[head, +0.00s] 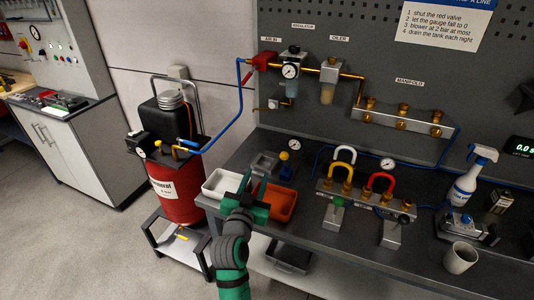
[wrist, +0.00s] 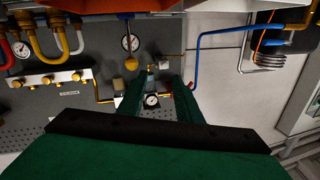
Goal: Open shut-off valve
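The shut-off valve (head: 265,61) is a red block on the back panel, under the "AIR IN" label, between the blue hose and the brass pipe. Its red lever (head: 248,76) slants down and to the left, across the line of the pipe. In the wrist view a small red end of the lever (wrist: 191,86) shows beside a finger; the valve body is mostly hidden. My green gripper (head: 253,186) is over the bench's left end, well below and in front of the valve. In the wrist view its two fingers (wrist: 158,98) stand apart with nothing held between them.
A yellow-knobbed part (head: 284,157) stands behind. The red compressor tank (head: 175,192) is left of the bench. The regulator (head: 290,70) and oiler (head: 327,80) are right of the valve.

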